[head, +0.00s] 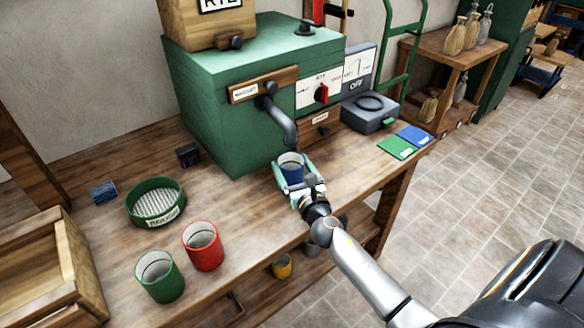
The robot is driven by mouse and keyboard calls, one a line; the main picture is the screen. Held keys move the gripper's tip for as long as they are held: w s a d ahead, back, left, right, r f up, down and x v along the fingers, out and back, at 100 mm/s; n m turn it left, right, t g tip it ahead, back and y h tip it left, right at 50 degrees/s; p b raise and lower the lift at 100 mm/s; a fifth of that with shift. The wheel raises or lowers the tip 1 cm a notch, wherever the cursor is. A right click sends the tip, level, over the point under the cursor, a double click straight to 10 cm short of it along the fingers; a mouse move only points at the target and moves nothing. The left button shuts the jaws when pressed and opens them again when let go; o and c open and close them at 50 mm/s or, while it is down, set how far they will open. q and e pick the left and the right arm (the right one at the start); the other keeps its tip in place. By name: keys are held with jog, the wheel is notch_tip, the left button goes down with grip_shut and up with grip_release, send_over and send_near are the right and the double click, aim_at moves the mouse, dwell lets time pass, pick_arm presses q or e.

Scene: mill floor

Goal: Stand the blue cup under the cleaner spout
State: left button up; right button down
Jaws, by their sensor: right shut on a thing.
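The blue cup (291,172) is upright at the front of the green machine, close to the bench's front edge. My right gripper (294,180) is shut on it, with its fingers on either side of the cup. The dark, bent spout (283,122) comes out of the machine's front and ends just above the cup in the picture. I cannot tell whether the cup is exactly under its mouth or whether its base touches the bench. The label by the spout is too small to read surely. My left gripper is not in view.
A red cup (203,245) and a green cup (159,276) stand at the front left, near a round green sieve (155,203) and a wooden crate (45,275). A scale (369,112) and green and blue cards (397,147) lie right of the machine (205,120).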

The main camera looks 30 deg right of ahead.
grip_release()
jog(key=shift+f, duration=0.1)
jog(key=shift+r, duration=0.2)
jog(key=v, duration=1)
jog(key=shift+s+a+f+b, duration=0.15)
jog(key=shift+s+b, duration=0.15)
jog(key=shift+b, duration=0.1)
jog(key=shift+s+a, duration=0.15)
jog(key=shift+s, duration=0.5)
